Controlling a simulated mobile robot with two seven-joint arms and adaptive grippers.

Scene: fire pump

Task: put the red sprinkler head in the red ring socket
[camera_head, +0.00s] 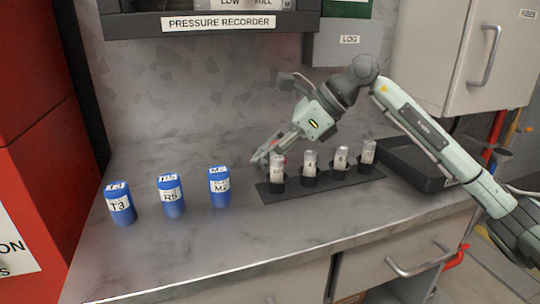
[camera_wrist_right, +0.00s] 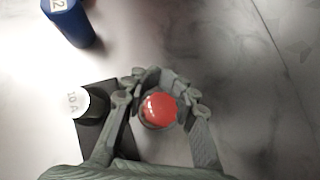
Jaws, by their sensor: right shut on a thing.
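A round, glossy red piece (camera_wrist_right: 158,108), which looks like the red sprinkler head, sits between the fingertips of my right gripper (camera_wrist_right: 160,92) in the right wrist view. The gripper is shut on it, with a finger on each side. In the head view my right gripper (camera_head: 268,156) is low over the counter, behind the left end of the black rack. There the fingers mostly hide the red piece. I cannot make out a red ring socket in either view. My left gripper is not in view.
The black rack (camera_head: 325,186) holds several white labelled cylinders in dark cups; the nearest cylinder (camera_wrist_right: 76,101) is beside my fingers. Three blue labelled containers (camera_head: 171,196) stand to the left. A dark tray (camera_head: 408,165) is at right. The front counter (camera_head: 200,255) is clear.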

